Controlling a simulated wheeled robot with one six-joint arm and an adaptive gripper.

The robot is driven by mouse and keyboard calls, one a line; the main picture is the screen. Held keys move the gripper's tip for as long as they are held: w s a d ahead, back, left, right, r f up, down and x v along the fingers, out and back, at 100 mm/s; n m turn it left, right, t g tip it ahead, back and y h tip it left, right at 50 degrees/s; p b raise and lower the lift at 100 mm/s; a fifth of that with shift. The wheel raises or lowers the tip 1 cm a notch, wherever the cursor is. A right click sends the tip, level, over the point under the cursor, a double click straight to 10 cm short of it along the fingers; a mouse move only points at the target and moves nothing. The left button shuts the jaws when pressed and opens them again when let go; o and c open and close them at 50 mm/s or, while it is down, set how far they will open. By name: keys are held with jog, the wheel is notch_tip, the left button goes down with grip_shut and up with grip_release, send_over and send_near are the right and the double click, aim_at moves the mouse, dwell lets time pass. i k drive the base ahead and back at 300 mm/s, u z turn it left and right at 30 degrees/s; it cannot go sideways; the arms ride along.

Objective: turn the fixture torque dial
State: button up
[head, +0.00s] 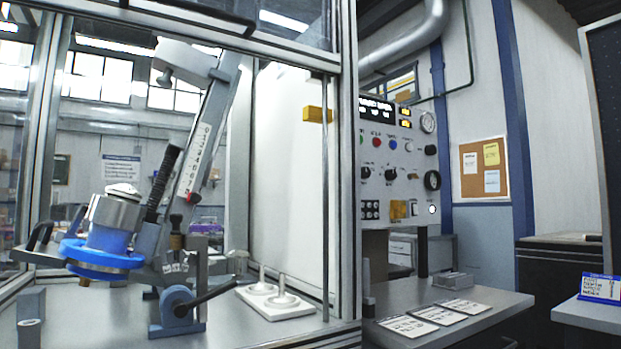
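A grey control panel (398,150) stands right of centre, behind the enclosure's front post. It carries several black knobs, among them a middle knob (391,174), a left knob (366,172) and a larger round dial (432,181) at the right edge. The labels are too small to read, so I cannot tell which one is the fixture torque dial. A tilted fixture (190,170) with a numbered scale stands inside the enclosure at left. A metal housing (113,222) sits in its blue ring (98,257). My gripper is not in view.
The enclosure post (346,170) stands between the fixture and the panel. A blue clamp (177,308) with a black lever and a white plate (276,303) with two pegs are inside. A side table (470,318) holds several cards and a small grey block (453,280).

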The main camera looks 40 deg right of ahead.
aim_at(389, 175)
jog(key=u, duration=0.5)
jog(key=k, duration=1)
jog(key=z, duration=1.65)
jog(key=i, duration=0.45)
